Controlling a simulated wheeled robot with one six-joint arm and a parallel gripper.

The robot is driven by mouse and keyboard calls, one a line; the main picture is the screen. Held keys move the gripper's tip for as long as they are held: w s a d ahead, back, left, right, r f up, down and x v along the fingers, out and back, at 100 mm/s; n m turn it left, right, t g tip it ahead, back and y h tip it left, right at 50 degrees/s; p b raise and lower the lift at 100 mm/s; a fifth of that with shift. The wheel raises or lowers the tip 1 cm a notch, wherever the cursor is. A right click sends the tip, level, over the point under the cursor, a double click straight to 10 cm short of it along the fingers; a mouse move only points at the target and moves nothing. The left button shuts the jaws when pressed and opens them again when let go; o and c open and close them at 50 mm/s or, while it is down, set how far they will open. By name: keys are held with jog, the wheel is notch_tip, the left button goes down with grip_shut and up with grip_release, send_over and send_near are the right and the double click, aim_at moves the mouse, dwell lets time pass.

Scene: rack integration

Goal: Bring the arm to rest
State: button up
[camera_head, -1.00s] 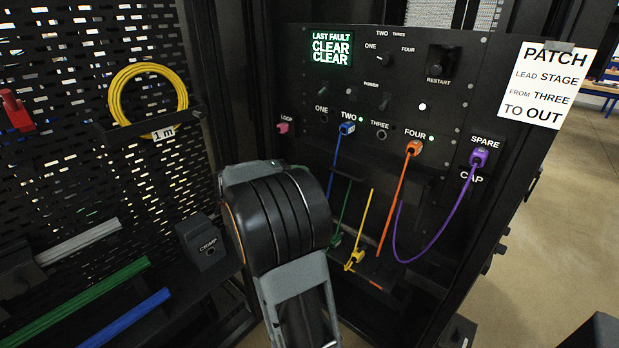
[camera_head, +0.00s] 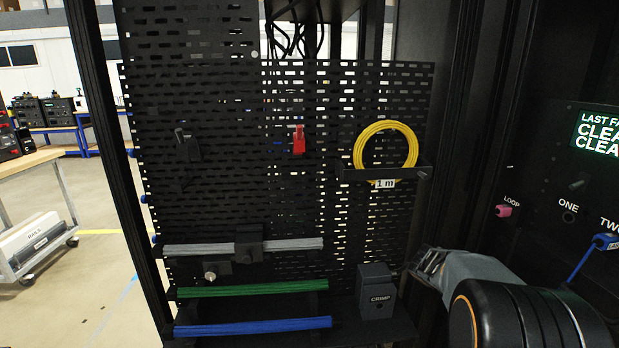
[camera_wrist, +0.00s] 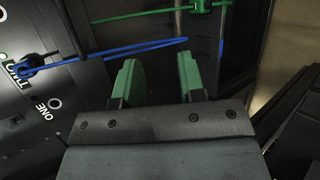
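My gripper (camera_wrist: 158,76) shows in the wrist view with two green fingers standing apart. The gap between them is empty. Beyond the fingers, a blue lead (camera_wrist: 120,48) runs across from a plug at the panel's port TWO, and a green lead (camera_wrist: 150,14) crosses above it. I cannot tell the distance from the fingertips to these leads. In the head view my arm (camera_head: 520,312) is at the lower right, beside the rack panel; the gripper fingers cannot be made out there.
A pegboard holds a yellow coiled cable (camera_head: 386,126), a red item (camera_head: 299,140), and grey, green (camera_head: 250,288) and blue (camera_head: 250,327) bars. A CRIMP block (camera_head: 376,290) stands left of my arm. The panel has a pink LOOP plug (camera_head: 504,211). A trolley (camera_head: 35,240) is at far left.

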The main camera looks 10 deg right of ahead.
jog(key=s+a+r+t+y+p, duration=0.2)
jog(key=a+r+y+p, duration=0.1)
jog(key=a, duration=0.6)
jog(key=s+a+r+n+t+y+p, duration=0.1)
jog(key=s+a+r+t+y+p, duration=0.1)
jog(key=a, duration=0.7)
jog(key=s+a+r+n+t+y+p, duration=0.1)
jog(key=a+r+t+y+p, duration=0.3)
jog(key=a+r+p, duration=0.4)
jog(key=shift+s+a+y, duration=0.4)
jog(key=shift+a+y, duration=0.4)
jog(key=shift+a, duration=0.2)
